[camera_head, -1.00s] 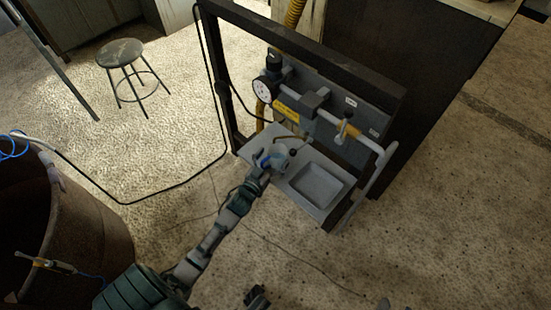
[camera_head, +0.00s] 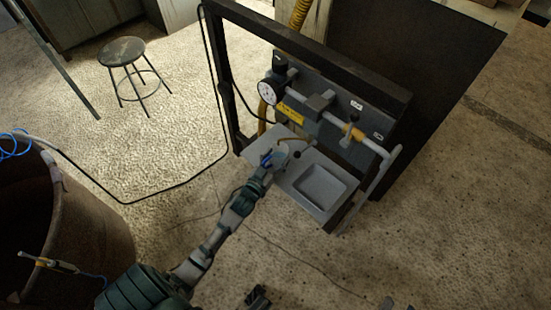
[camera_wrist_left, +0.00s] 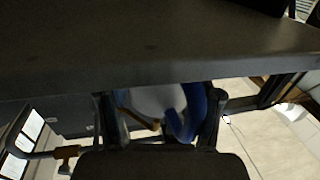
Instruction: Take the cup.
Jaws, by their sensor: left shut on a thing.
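The cup is a small pale grey round thing (camera_head: 281,158) at the left part of a grey shelf with a square basin. My left gripper (camera_head: 268,161) reaches it from the front and is shut on it. In the left wrist view the cup's pale round body (camera_wrist_left: 155,101) sits between the two dark fingers of my left gripper (camera_wrist_left: 160,122), beside a curved blue part (camera_wrist_left: 187,118). My gripper and wrist hide part of the cup. I cannot tell whether it touches the shelf. My right gripper does not show clearly.
The grey shelf (camera_head: 322,213) has a basin at right. Behind it a dark frame (camera_head: 310,45) carries a gauge (camera_head: 267,92), a pipe and a valve (camera_head: 352,132). A brown barrel (camera_head: 95,235) stands at left, a stool (camera_head: 122,52) farther back. Floor is open at front right.

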